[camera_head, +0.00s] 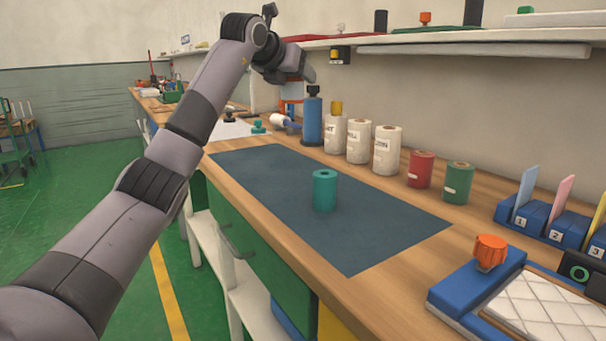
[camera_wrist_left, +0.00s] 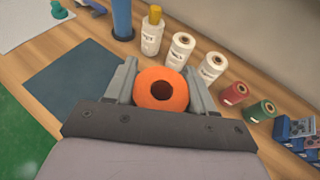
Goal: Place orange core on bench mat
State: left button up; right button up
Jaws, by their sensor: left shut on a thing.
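My left gripper (camera_head: 296,78) is raised over the far part of the bench and is shut on the orange core (camera_wrist_left: 161,89). In the left wrist view the core's round end and dark bore show between the two fingers. In the head view the core (camera_head: 291,90) is mostly hidden by the gripper. The dark blue-grey bench mat (camera_head: 270,185) lies flat on the wooden bench, nearer than the gripper; it also shows in the left wrist view (camera_wrist_left: 72,82). A teal core (camera_head: 324,190) stands upright on the mat. My right gripper is not in view.
A blue post (camera_head: 313,120), white labelled rolls (camera_head: 359,142), a red roll (camera_head: 421,169) and a green roll (camera_head: 458,183) line the bench's wall side. A blue tray with an orange knob (camera_head: 490,252) stands front right. The mat is bare around the teal core.

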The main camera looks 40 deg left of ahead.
aim_at(290, 91)
pick_arm(q)
notch_tip(290, 91, down, 4)
jog(key=shift+f+b, duration=0.2)
jog(key=shift+b, duration=0.7)
notch_tip(290, 91, down, 2)
jog(key=shift+s+f+b, duration=0.1)
jog(key=shift+f+b, duration=0.15)
jog(key=shift+b, duration=0.25)
notch_tip(290, 91, down, 13)
jog(key=b, duration=0.4)
jog(key=shift+b, duration=0.4)
jog(key=shift+r, duration=0.1)
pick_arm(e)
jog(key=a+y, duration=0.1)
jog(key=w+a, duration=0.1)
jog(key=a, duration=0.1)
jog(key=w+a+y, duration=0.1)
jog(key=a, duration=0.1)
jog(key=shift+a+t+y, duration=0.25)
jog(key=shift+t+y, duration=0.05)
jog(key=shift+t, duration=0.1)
